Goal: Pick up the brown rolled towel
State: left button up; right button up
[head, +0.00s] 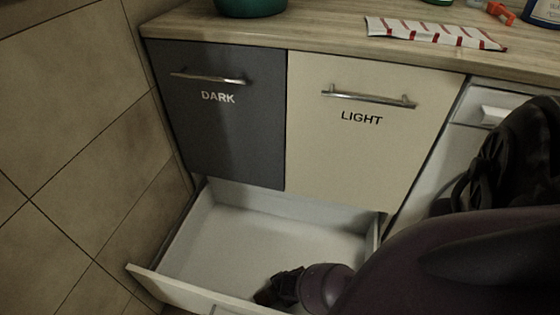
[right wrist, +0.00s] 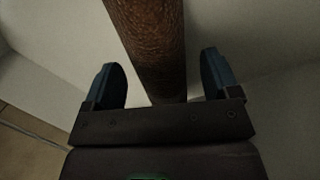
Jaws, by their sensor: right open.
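The brown rolled towel (right wrist: 148,45) shows in the right wrist view as a long textured roll. It runs from the top edge down between the two fingers of my right gripper (right wrist: 160,68). The fingers are open, with a gap on each side of the roll. In the head view my right gripper (head: 278,288) is low in the open drawer (head: 250,232), near its front. I cannot make out the towel there. My left gripper is out of view.
The drawer sits below a grey DARK front (head: 225,135) and a cream LIGHT front (head: 340,150). A tiled wall (head: 85,150) stands at left. The wooden counter (head: 325,33) above holds a green bowl (head: 250,5) and a red-striped white cloth (head: 435,33).

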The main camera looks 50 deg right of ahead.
notch_tip(320, 180, down, 2)
jog(key=shift+d+b, duration=0.1)
jog(key=shift+b, duration=0.3)
jog(key=shift+w, duration=0.25)
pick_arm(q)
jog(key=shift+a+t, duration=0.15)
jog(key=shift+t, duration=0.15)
pick_arm(e)
jog(key=shift+w, duration=0.1)
